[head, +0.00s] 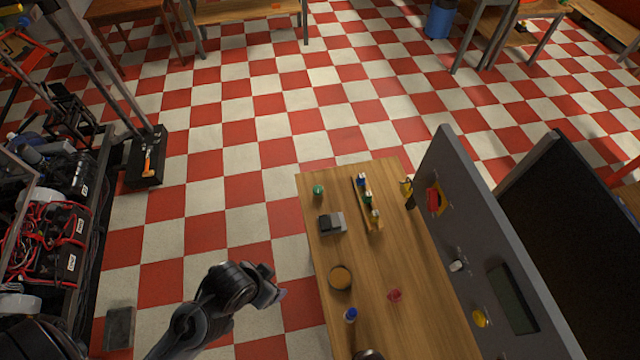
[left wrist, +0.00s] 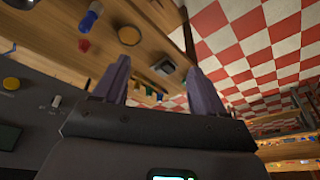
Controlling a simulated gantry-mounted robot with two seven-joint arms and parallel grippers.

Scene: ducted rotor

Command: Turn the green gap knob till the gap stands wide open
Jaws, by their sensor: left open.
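A small green round thing (head: 318,190) stands at the far left corner of the wooden table (head: 400,262); it is too small to tell whether it is the gap knob. I cannot make out a gap or a marked setting. My left gripper (head: 275,288) hangs just off the table's left edge, well nearer than the green thing and apart from it. In the left wrist view its two fingers (left wrist: 159,66) are spread with nothing held between them. My right gripper is not in view.
A tall grey panel (head: 470,230) with controls borders the right.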

